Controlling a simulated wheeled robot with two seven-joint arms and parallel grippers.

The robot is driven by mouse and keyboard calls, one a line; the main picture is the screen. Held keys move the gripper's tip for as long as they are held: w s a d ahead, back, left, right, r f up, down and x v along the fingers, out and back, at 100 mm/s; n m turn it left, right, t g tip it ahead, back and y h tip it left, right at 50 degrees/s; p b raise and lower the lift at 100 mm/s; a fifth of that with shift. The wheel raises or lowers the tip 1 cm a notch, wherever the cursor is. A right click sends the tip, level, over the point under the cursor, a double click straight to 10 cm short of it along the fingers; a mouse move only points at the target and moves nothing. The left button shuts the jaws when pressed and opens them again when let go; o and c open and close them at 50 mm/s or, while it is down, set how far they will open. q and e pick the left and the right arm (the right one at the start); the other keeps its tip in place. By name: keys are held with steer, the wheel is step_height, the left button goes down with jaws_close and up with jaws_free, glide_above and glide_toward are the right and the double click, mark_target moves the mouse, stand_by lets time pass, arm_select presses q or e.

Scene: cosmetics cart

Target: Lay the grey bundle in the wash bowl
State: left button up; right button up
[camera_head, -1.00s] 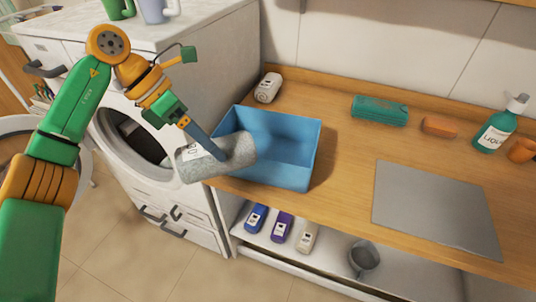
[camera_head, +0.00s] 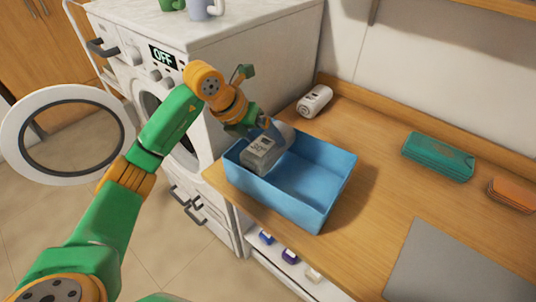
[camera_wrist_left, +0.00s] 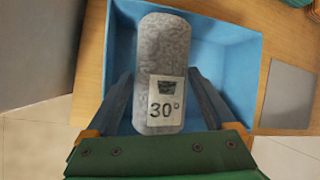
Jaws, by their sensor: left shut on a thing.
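The grey bundle (camera_head: 256,157) is a rolled grey textile with a white label reading 30°. My left gripper (camera_head: 268,130) is shut on it and holds it over the left part of the blue wash bowl (camera_head: 324,185). In the left wrist view the bundle (camera_wrist_left: 163,55) lies lengthwise between the two dark fingers of my left gripper (camera_wrist_left: 163,85), with the blue bowl (camera_wrist_left: 236,62) behind it. Whether the bundle touches the bowl's floor I cannot tell. My right gripper is not in view.
A white rolled bundle (camera_head: 315,101) lies behind the bowl. A teal bundle (camera_head: 437,157) and an orange one (camera_head: 512,194) lie to the right. A grey mat (camera_head: 450,265) lies at the front right. The washing machine (camera_head: 250,60) stands at left, its round door (camera_head: 64,98) open.

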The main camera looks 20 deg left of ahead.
arm_select(q)
steer(key=f, duration=0.4)
steer(key=f+p, duration=0.1)
steer(key=f, duration=0.1)
steer(key=shift+w+d, duration=0.3)
steer(key=shift+d, duration=0.05)
steer(key=shift+a+f, duration=0.1)
steer(key=shift+f, duration=0.1)
steer(key=o, duration=1.2)
steer(key=shift+s, duration=0.15)
steer(key=shift+o, duration=0.7)
steer(key=b+v, duration=0.2)
steer(key=v, duration=1)
steer(key=shift+r, duration=0.1)
